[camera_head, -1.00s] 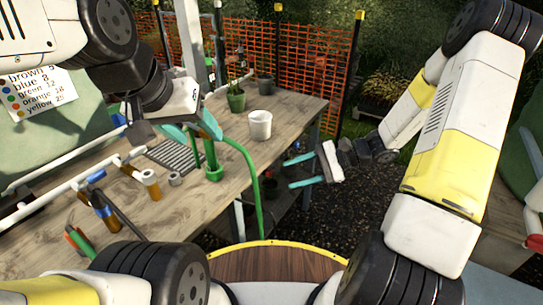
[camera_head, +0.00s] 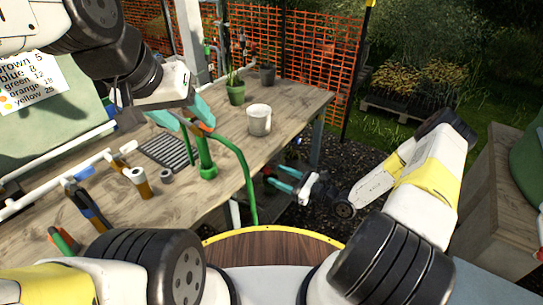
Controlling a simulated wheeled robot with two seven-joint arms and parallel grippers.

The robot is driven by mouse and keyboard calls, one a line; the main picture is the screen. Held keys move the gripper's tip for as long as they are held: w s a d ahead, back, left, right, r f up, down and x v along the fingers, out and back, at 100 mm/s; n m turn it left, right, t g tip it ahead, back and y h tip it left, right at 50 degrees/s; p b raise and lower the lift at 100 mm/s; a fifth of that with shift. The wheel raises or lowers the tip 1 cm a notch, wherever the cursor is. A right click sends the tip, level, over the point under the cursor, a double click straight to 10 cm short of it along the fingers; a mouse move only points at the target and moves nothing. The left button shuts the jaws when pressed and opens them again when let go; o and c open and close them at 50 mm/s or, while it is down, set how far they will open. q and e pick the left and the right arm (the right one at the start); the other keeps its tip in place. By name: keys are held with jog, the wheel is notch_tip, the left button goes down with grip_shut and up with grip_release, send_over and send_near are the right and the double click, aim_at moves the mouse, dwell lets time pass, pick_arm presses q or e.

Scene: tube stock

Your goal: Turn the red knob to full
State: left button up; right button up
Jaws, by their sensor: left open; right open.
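A green standpipe (camera_head: 206,158) stands upright on the wooden bench, with a green hose curving down from it over the front edge. A small orange-red part (camera_head: 203,127) shows near its top, partly hidden by my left gripper; I cannot tell whether this is the red knob. My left gripper (camera_head: 184,118) is open, its teal fingers spread close to the top of the standpipe. I cannot tell whether they touch it. My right gripper (camera_head: 281,180) is open and empty, low beyond the bench's front edge. Another red piece (camera_head: 540,253) is cut off at the right edge.
The bench (camera_head: 290,100) holds a white pot (camera_head: 259,120), a potted plant (camera_head: 236,92), a dark grate (camera_head: 165,152), a brown tube (camera_head: 140,183) and white pipes. An orange mesh fence (camera_head: 310,60) stands behind. A second wooden surface (camera_head: 495,190) is at right.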

aim_at(269, 172)
jog(key=shift+x, duration=1.6)
grip_shut()
